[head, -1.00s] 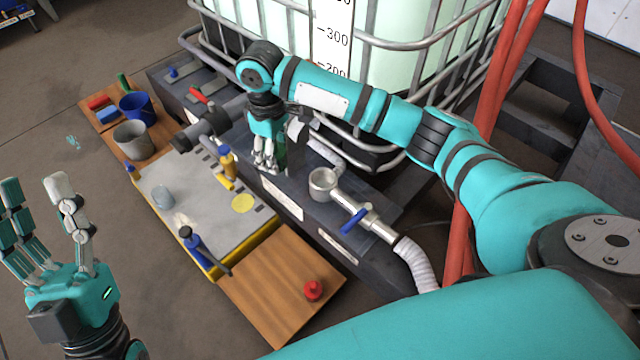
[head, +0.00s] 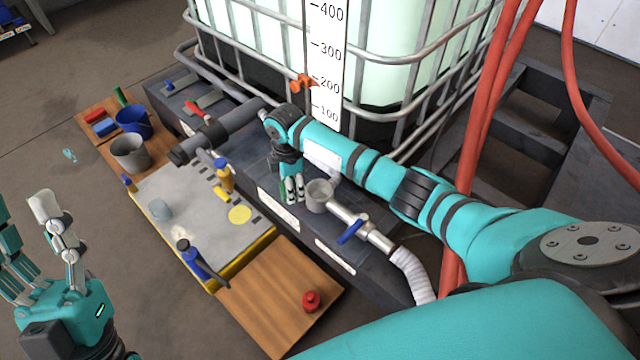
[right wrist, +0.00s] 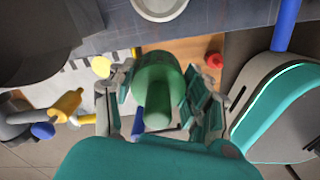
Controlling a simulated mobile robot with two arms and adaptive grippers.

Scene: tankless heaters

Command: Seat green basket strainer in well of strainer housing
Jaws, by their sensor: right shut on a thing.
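The green basket strainer (right wrist: 158,80) is in my right gripper (right wrist: 165,110), between the fingers on both sides in the right wrist view. In the head view my right gripper (head: 292,188) points down, just left of the strainer housing (head: 319,194); only a sliver of green shows beside the fingers. The housing is a grey round cup on the dark bench, open at the top. Its pale round rim (right wrist: 160,8) shows at the top edge of the right wrist view, apart from the strainer. My left gripper (head: 45,235) is open and empty at the lower left.
A pipe with a blue-handled valve (head: 352,231) joins the housing on the right. A grey mat (head: 200,215) holds bottles and a yellow disc. A red cap (head: 311,300) lies on the wooden board. A caged tank (head: 390,60) stands behind, with red hoses (head: 485,130) to its right.

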